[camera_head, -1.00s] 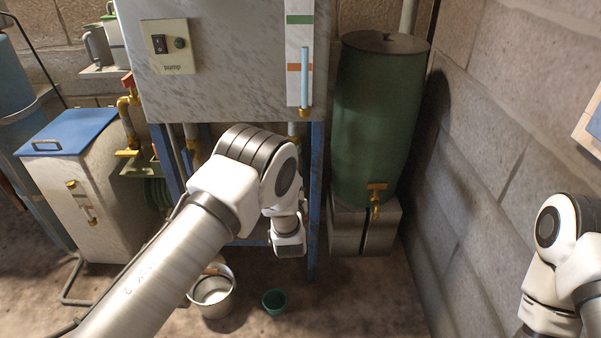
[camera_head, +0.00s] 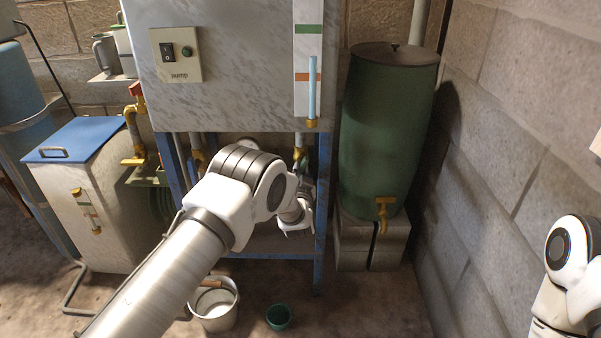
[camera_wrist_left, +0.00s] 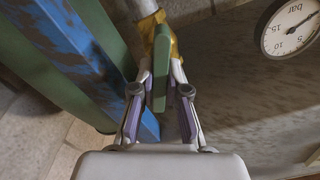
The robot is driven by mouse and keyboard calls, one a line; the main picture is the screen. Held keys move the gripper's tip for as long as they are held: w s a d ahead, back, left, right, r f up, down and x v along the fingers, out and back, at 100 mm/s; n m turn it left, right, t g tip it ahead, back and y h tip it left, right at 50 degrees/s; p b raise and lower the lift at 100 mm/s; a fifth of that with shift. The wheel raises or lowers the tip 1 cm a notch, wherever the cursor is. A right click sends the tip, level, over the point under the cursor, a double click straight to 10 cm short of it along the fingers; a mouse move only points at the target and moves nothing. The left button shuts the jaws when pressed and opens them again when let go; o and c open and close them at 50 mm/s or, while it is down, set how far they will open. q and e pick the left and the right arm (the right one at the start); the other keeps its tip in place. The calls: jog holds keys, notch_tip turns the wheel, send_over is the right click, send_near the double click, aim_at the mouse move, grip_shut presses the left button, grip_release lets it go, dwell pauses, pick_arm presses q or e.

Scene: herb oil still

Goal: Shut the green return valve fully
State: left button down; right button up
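The green return valve has a flat green handle (camera_wrist_left: 161,70) on a brass body (camera_wrist_left: 152,30) in the left wrist view. In the head view it is a small green patch (camera_head: 303,164) under the tank, partly hidden by my left arm. My left gripper (camera_wrist_left: 161,85) is open, with one finger on each side of the handle. A gap shows between the handle and the fingers. In the head view the left gripper is mostly hidden behind my wrist (camera_head: 296,211). My right gripper is out of view; only part of that arm shows at the right edge.
A blue frame leg (camera_head: 321,220) stands close beside the valve; blue steel also shows in the left wrist view (camera_wrist_left: 85,50). A pressure gauge (camera_wrist_left: 291,28) is at the right there. A green barrel (camera_head: 388,135) stands right of the frame. A bucket (camera_head: 214,303) and green cup (camera_head: 279,317) are on the floor.

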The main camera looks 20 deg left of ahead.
pick_arm(q)
jog(key=shift+m, duration=0.3)
jog(key=m, duration=0.6)
jog(key=shift+f, duration=0.1)
jog(key=m, duration=0.6)
jog(key=shift+b, duration=0.3)
jog(key=shift+m, duration=0.4)
jog(key=shift+f, duration=0.1)
jog(key=c, duration=1.2)
grip_release()
jog(key=shift+d, duration=0.1)
jog(key=shift+s, duration=0.1)
jog(key=v, duration=1.2)
